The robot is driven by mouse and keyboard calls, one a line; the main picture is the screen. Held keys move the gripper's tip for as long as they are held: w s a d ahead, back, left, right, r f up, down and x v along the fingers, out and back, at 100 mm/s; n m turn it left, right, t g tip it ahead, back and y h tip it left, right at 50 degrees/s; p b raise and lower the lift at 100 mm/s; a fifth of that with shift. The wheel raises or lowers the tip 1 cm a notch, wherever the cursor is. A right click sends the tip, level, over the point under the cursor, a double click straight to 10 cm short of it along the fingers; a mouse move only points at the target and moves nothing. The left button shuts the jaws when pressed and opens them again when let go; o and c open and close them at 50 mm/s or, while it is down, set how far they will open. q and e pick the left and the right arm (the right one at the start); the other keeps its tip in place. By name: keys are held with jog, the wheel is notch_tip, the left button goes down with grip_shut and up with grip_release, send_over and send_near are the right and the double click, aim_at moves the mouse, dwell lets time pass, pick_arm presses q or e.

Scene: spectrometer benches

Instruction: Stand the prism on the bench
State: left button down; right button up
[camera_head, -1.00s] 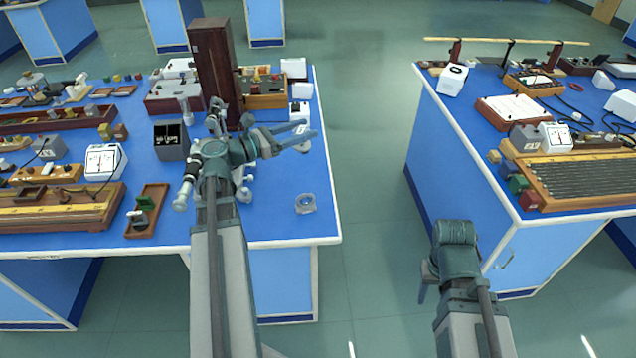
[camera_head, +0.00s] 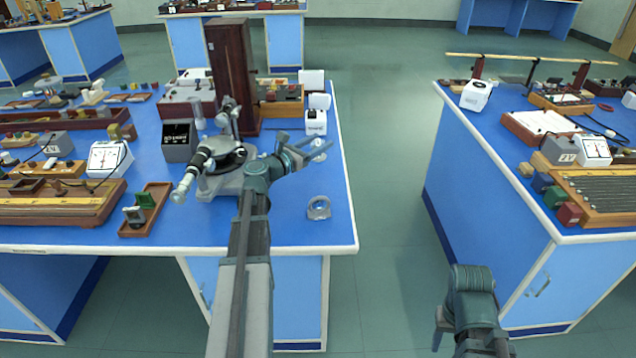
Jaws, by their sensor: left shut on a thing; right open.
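My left gripper (camera_head: 314,148) is over the right part of the left bench, right of the spectrometer (camera_head: 228,165). Its fingers point right and are shut on a small pale piece at their tips, apparently the prism (camera_head: 320,156). The fingers partly hide it, and its exact shape is too small to tell. Whether it touches the bench top cannot be told. My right gripper (camera_head: 440,328) is low at the right, over the aisle, mostly hidden by its own wrist; it is open and empty.
A grey ring-shaped part (camera_head: 319,208) lies near the left bench's (camera_head: 285,228) front right corner, with bare blue top around it. A tall dark wooden case (camera_head: 229,75) and a white meter box (camera_head: 316,122) stand behind. Another bench (camera_head: 475,150) is across the aisle.

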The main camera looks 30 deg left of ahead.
aim_at(318, 158)
pick_arm(q)
notch_tip(318, 158, down, 6)
jog(key=b, duration=0.5)
jog(key=shift+b, duration=0.3)
jog(key=shift+f, duration=0.15)
notch_tip(318, 158, down, 3)
jog(key=b, duration=0.3)
jog(key=shift+f+b, duration=0.2)
jog(key=shift+b, duration=0.15)
jog(key=shift+f, duration=0.2)
jog(key=shift+c, duration=1)
grip_release()
jog(key=shift+r, duration=0.15)
jog(key=shift+s+r, duration=0.1)
jog(key=shift+s, duration=0.1)
jog(key=v, duration=1.1)
jog(key=shift+s+a, duration=0.2)
jog(key=shift+s, duration=0.1)
